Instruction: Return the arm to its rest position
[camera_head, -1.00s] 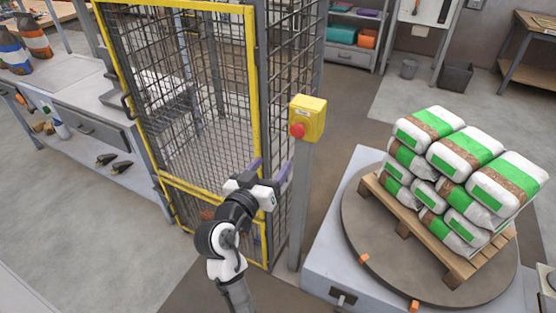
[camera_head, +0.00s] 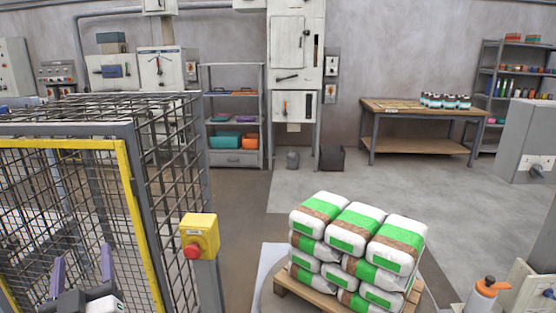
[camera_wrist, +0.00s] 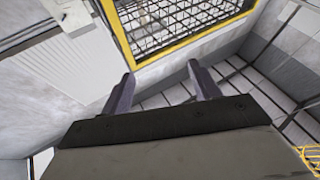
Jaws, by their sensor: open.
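My gripper (camera_head: 82,268) is at the lower left of the head view, in front of the yellow-framed mesh cage. Its two purple-grey fingers point up and stand apart with nothing between them. In the wrist view my gripper (camera_wrist: 160,92) also shows open and empty, with the yellow frame and dark mesh beyond the fingertips. Most of my arm is below the edge of the head view.
The mesh cage (camera_head: 172,160) stands close to my gripper on the left. A yellow box with a red button (camera_head: 193,251) is on a post right of it. Stacked white-green bags (camera_head: 352,229) sit on a pallet (camera_head: 296,292). Open floor (camera_head: 330,180) lies behind.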

